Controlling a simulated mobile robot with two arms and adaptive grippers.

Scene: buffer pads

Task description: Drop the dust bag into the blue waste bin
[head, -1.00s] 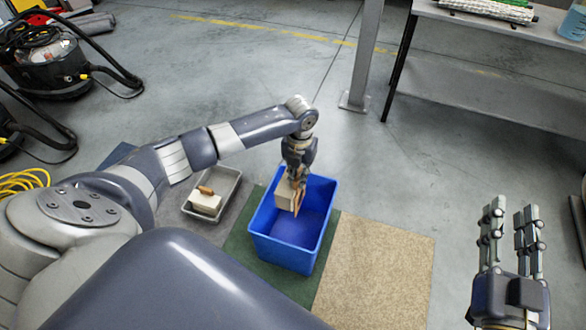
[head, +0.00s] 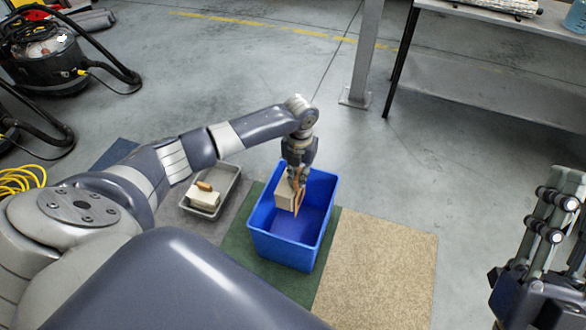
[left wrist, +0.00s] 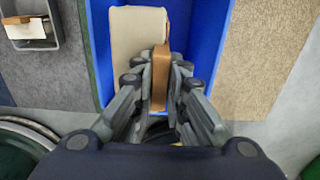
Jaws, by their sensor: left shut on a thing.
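The dust bag (head: 284,196) is a cream block with a brown plate on one side. My left gripper (head: 297,178) is shut on the brown plate and points down over the blue waste bin (head: 262,252). The bag hangs within the bin's opening; I cannot tell how far below the rim it reaches. The left wrist view shows the cream bag (left wrist: 138,32) and the brown plate between the fingers (left wrist: 160,80), with blue bin walls (left wrist: 207,40) around. My right gripper (head: 560,225) is empty and open at the right edge, partly cut off.
A grey tray (head: 234,188) left of the bin holds another cream block with a brown part (head: 204,195). The bin stands on a green mat (head: 242,236), beside a beige mat (head: 380,265). A metal post (head: 365,55) and a table (head: 480,25) stand behind.

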